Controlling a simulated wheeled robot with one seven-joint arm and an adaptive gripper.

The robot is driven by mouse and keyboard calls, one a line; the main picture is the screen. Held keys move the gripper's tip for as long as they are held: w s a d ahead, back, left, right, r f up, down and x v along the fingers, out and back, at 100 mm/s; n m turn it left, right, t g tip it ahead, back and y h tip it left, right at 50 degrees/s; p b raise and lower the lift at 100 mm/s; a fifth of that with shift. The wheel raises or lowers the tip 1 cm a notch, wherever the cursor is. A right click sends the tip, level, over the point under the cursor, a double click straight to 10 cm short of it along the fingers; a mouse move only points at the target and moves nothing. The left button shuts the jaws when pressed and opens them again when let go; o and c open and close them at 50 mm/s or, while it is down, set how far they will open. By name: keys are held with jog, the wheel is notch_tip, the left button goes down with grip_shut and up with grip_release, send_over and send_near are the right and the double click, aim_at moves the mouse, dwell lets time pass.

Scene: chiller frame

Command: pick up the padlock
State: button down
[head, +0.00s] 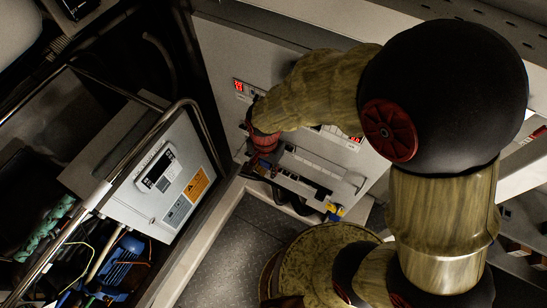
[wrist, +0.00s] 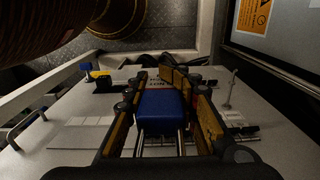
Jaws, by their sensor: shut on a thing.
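The padlock (wrist: 162,110) has a blue body and a bright steel shackle whose two legs point toward the wrist camera. It lies between the two fingers of my gripper (wrist: 160,88), which is shut on its sides. In the head view my gripper (head: 262,148) is at the front of the light grey panel, and I cannot make out the padlock clearly there. In the wrist view the padlock appears in front of the panel; I cannot tell whether it touches the panel.
The grey panel (head: 232,50) carries red displays and a row of breakers. A small yellow and blue item (wrist: 97,75) sits on it. A grey control box (head: 163,195) with a tubular rail stands left. A wire handle (wrist: 27,126) projects from the panel. Grey floor (head: 240,245) lies below.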

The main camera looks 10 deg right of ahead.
jog(key=s+a, duration=0.7)
jog(key=s, duration=0.3)
jog(key=shift+a, duration=0.35)
dwell(0.4)
